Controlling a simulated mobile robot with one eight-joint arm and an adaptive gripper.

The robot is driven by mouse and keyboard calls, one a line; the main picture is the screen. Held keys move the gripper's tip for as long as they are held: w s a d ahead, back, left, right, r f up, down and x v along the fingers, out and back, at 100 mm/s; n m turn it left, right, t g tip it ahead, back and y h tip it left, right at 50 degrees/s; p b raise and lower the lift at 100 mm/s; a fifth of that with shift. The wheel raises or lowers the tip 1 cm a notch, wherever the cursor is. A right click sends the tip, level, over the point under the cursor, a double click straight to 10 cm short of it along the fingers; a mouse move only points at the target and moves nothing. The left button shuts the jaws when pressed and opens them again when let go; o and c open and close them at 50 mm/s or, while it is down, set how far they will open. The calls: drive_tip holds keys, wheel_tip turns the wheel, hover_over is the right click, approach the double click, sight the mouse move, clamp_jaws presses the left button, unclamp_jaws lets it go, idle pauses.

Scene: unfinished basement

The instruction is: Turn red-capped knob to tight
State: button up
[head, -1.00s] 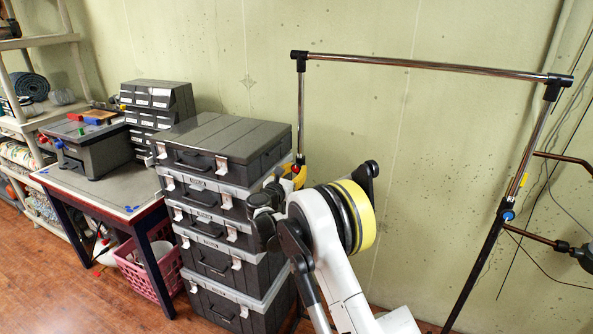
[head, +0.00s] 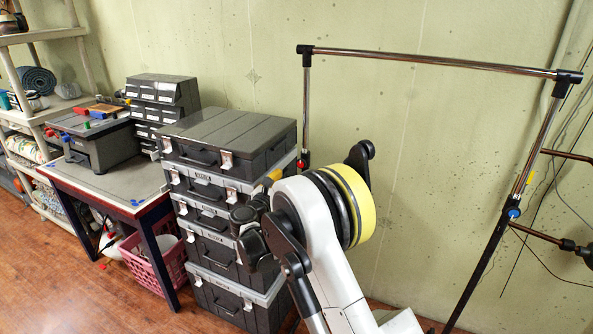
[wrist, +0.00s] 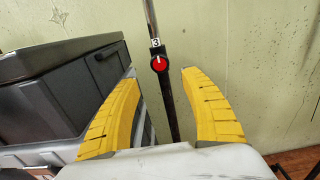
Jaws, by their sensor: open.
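The red-capped knob (wrist: 159,63) has a round red face with a white pointer mark and a black body. It sits on the rack's left upright (wrist: 150,20), just below a small label reading 3. In the head view the knob (head: 301,164) shows as a small red spot on that upright, just above my arm. My gripper (wrist: 160,74) is open, with its two yellow fingers spread apart. The knob appears between the fingertips in the wrist view, beyond them and not visibly touched. In the head view my arm hides most of the fingers.
Stacked dark tool cases (head: 225,140) stand close left of the knob and my gripper. A green wall (head: 420,150) lies behind the rack. A blue knob (head: 514,213) is on the rack's right upright. A workbench (head: 110,185) stands further left.

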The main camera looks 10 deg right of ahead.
drive_tip(key=v, duration=0.2)
drive_tip(key=shift+s+a, duration=0.15)
drive_tip(key=shift+s, duration=0.1)
